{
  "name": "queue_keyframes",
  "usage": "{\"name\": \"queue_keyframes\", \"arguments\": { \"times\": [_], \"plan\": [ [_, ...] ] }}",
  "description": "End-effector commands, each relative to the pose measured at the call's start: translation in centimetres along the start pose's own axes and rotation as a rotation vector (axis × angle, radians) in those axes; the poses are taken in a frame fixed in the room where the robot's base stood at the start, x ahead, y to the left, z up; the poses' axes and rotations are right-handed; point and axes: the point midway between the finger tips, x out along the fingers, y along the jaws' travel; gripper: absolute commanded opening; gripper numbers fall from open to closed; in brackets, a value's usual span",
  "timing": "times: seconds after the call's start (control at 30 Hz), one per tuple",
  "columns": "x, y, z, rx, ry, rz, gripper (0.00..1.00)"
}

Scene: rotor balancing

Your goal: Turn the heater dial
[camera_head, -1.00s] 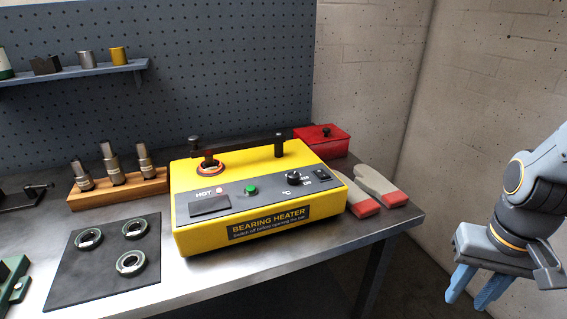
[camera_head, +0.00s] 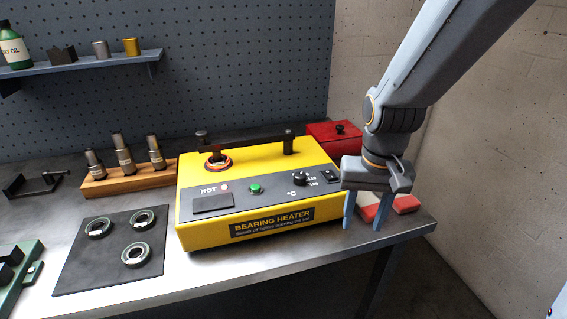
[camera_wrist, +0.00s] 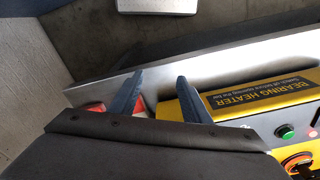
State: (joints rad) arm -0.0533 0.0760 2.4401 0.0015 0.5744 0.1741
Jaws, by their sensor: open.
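The yellow bearing heater (camera_head: 203,232) stands on the bench with a dark sloped control panel. Its black dial (camera_head: 300,178) sits on the right part of that panel, beside printed temperature marks. The dial does not show clearly in the wrist view. My gripper (camera_head: 361,223) is open and empty, fingers pointing down, to the right of the heater and in front of the gloves. In the wrist view my gripper (camera_wrist: 158,92) has its two blue fingers apart, one close to the heater (camera_wrist: 171,108). I cannot tell whether it touches.
A green button (camera_head: 255,189) is left of the dial, and a black bar (camera_head: 245,145) spans the heater's top. Red-cuffed gloves (camera_head: 404,204) and a red box (camera_head: 330,137) lie to the right. A mat with bearings (camera_head: 75,280) is at left.

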Motion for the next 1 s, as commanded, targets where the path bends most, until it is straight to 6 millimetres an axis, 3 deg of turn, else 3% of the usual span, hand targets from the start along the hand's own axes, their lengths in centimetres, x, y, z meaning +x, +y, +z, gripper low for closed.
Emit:
{"name": "queue_keyframes", "arguments": {
  "times": [0.03, 0.1, 0.3, 0.47, 0.63, 1.0],
  "plan": [
    [-2.5, -1.5, -1.7, 0.042, 0.006, -0.003, 0.43],
    [-4.8, -3.5, -3.8, 0.115, 0.010, -0.006, 0.43],
    [-9.1, -10.4, -8.6, 0.343, -0.028, 0.007, 0.43],
    [-11.2, -13.8, -10.2, 0.461, -0.044, 0.019, 0.43],
    [-10.6, -14.5, -10.4, 0.494, -0.051, 0.025, 0.43],
    [-5.2, -14.3, -10.1, 0.493, -0.049, 0.024, 0.43]
  ]
}}
